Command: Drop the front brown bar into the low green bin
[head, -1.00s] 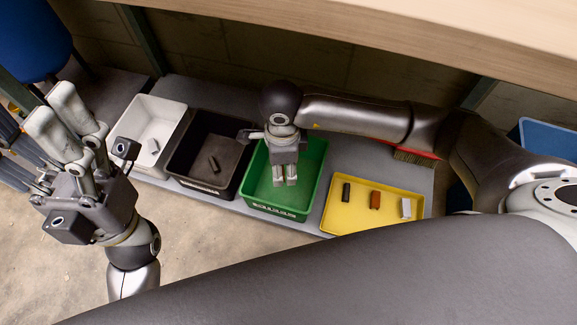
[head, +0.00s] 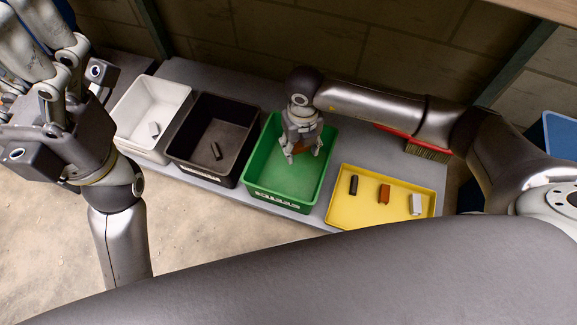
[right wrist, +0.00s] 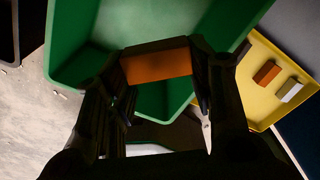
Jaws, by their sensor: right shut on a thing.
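My right gripper (head: 300,153) is over the green bin (head: 265,185) in the head view, with its fingers pointing down. It is shut on a brown bar, which shows in the right wrist view (right wrist: 156,65) across the fingertips, with the green bin (right wrist: 75,50) behind it. In the head view only a little of the held bar shows between the fingers. Another brown bar (head: 384,193) lies in the yellow tray. My left gripper (head: 30,35) is at the upper left, its fingers apart and empty, partly cut off by the frame.
The yellow tray (head: 350,217) also holds a black bar (head: 354,185) and a grey bar (head: 416,204). A black bin (head: 232,118) and a white bin (head: 165,97) stand left of the green bin, each with a bar inside. A brush (head: 428,150) lies behind the tray.

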